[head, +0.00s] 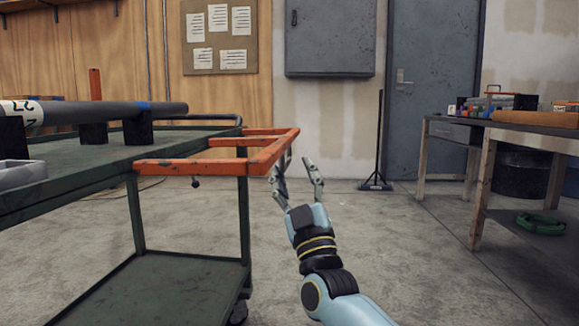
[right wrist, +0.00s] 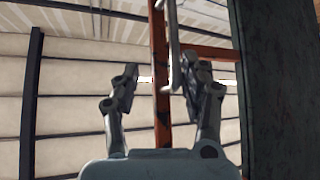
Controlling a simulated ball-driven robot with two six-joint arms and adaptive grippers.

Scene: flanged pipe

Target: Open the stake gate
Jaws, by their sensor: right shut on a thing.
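The stake gate (head: 200,167) is an orange, scuffed bar frame. It lies level and juts out from the near right end of the green cart (head: 190,262). My right gripper (head: 292,168) is at the gate's outer right corner, pointing up. In the right wrist view an orange bar of the gate (right wrist: 161,100) runs between the fingers of my right gripper (right wrist: 160,68), which is shut on the gate. The exact contact is hard to see. A grey metal piece (right wrist: 175,45) stands beside the right finger. My left gripper is out of view.
A grey pipe (head: 120,112) lies on black supports on the cart top. A workbench (head: 545,128) with tools stands at the right. A thin black stand (head: 378,140) is by the back wall. The floor between cart and bench is clear.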

